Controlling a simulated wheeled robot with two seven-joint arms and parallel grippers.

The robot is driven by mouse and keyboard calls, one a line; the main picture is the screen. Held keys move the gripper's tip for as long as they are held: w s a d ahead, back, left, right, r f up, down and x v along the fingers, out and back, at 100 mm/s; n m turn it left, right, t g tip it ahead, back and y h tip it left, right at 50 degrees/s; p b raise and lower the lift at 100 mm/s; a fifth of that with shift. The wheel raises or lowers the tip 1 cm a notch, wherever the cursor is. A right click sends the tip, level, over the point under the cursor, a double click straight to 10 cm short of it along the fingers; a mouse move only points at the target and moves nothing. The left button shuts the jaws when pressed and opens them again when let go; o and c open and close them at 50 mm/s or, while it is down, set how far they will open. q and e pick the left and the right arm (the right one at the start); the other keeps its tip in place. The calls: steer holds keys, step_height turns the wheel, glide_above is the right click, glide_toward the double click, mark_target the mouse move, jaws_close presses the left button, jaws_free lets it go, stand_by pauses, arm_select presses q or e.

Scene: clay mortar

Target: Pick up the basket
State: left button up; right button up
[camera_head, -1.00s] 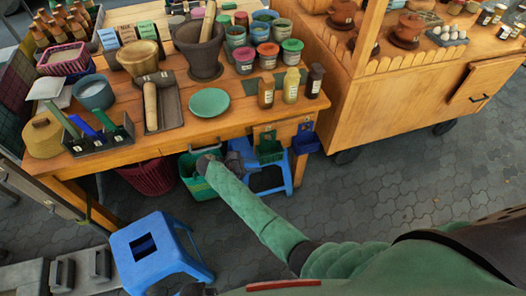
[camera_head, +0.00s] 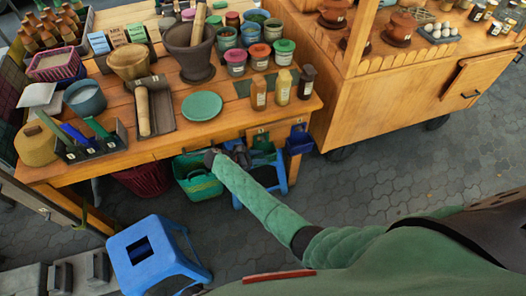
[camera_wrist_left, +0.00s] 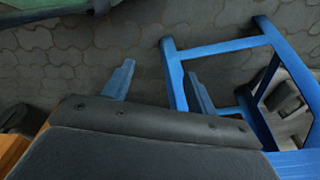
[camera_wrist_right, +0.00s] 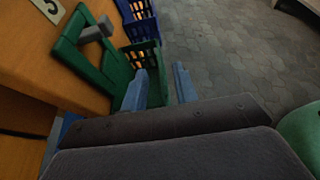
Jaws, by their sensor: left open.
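Several baskets are in view. A small green basket (camera_head: 263,153) hangs on the front of the wooden table; in the right wrist view its lattice side (camera_wrist_right: 146,54) shows close ahead. A small blue basket (camera_head: 299,141) hangs to its right. A larger green basket (camera_head: 197,180) stands on the floor under the table edge. My right gripper (camera_head: 240,156) is close to the hanging green basket, at its left in the head view; its fingers (camera_wrist_right: 160,87) are apart with nothing between them. My left gripper (camera_wrist_left: 158,85) is open and empty, near a blue stool.
The wooden table (camera_head: 170,141) holds pots, jars, bottles and a green plate. A blue stool (camera_head: 145,245) stands on the paving at lower left; another blue stool (camera_head: 276,184) is under the hanging baskets. A wooden cart (camera_head: 400,100) is at right. The paving at lower right is clear.

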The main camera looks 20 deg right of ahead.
steer(key=shift+x, duration=1)
arm_select(q)
steer(key=shift+s+a+f, duration=0.2)
steer(key=shift+s+f, duration=0.15)
steer(key=shift+f, duration=0.2)
arm_select(e)
jaws_close()
steer(key=shift+s+r, duration=0.1)
arm_select(q)
step_height(320, 180, up, 6)
steer(key=w+d+b, duration=0.1)
steer(key=shift+w+d+g, duration=0.3)
steer(key=shift+d, duration=0.05)
arm_select(e)
steer(key=s+r, duration=0.8)
steer(key=s, duration=0.6)
steer(key=shift+d+r, duration=0.2)
steer(key=shift+r, duration=0.05)
arm_select(q)
steer(key=shift+r+p, duration=0.75)
steer(key=shift+r, duration=0.25)
arm_select(e)
steer(key=shift+r, duration=0.45)
arm_select(q)
steer(key=shift+f, duration=0.1)
